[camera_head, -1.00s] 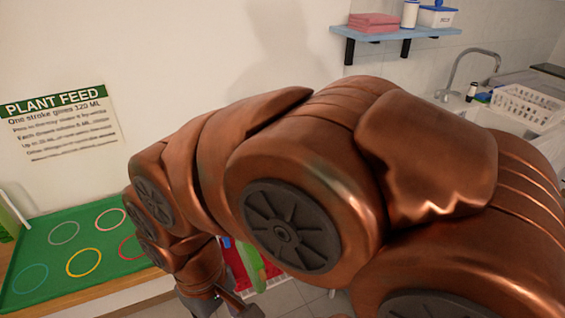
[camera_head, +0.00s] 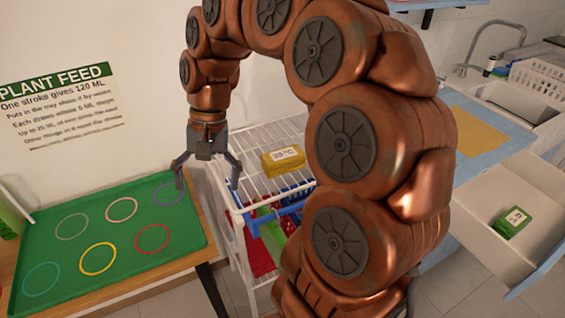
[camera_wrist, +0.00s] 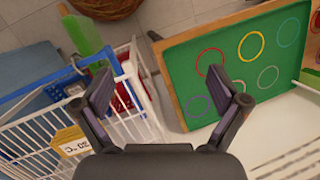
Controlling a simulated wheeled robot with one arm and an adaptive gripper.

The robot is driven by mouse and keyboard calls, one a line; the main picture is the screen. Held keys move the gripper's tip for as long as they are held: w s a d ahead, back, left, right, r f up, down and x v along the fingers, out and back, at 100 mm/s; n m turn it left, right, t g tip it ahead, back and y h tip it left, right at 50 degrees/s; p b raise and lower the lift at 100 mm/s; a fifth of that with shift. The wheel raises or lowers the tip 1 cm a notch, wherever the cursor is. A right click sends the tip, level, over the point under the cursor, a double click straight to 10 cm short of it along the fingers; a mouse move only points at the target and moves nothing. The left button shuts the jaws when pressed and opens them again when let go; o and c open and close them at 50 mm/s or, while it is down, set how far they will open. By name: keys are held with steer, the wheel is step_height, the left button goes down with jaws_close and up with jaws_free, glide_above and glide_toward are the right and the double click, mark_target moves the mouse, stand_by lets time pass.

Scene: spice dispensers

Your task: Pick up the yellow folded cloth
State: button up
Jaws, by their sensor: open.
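The yellow folded cloth (camera_head: 283,163) lies on top of the white wire rack (camera_head: 262,135) and bears a white label. It also shows at the lower left of the wrist view (camera_wrist: 62,136), partly cut off by my gripper's left side. My gripper (camera_head: 207,180) points down with its fingers spread and nothing between them. It is to the left of the cloth, apart from it, over the gap between the green tray and the rack. In the wrist view my open fingers (camera_wrist: 160,78) have the rack's edge and the tray's edge beyond them.
The green tray (camera_head: 190,243) with several coloured rings lies on a wooden table at left. Blue, green and red items sit in the rack below the cloth. A green labelled packet (camera_head: 512,224) lies in an open white drawer at right. A flat yellow sheet (camera_head: 470,143) lies on the counter.

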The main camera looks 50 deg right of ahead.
steer(key=w+d+m+y, duration=0.1)
steer(key=w+d+m, duration=0.2)
steer(key=w+d, duration=0.15)
steer(key=m+t+y+b, duration=0.1)
steer(key=m+t, duration=0.1)
steer(key=m, duration=0.6)
glide_above(285, 154)
steer(key=w+a, duration=0.3)
steer(key=a, duration=0.2)
steer(key=f, duration=0.4)
steer(key=shift+s+a, duration=0.15)
steer(key=shift+s, duration=0.1)
steer(key=s+d+f+m, duration=0.1)
steer(key=d, duration=0.2)
steer(key=s+d+f+m, duration=0.1)
steer(key=d, duration=0.2)
steer(key=s+d+f+m+t, duration=0.1)
steer(key=d, duration=0.2)
steer(key=shift+d+f+m+b, duration=0.15)
steer(key=shift+f+m+b, duration=0.05)
steer(key=shift+m+b, duration=0.2)
steer(key=shift+p+x, duration=0.3)
steer(key=shift+x, duration=1.05)
steer(key=shift+a+f+p, duration=0.55)
steer(key=shift+a+f, duration=0.35)
steer(key=shift+a, duration=0.1)
steer(key=shift+x, duration=0.9)
steer(key=shift+w+a+f, duration=0.1)
steer(key=shift+a+f, duration=0.05)
steer(key=shift+f, duration=0.2)
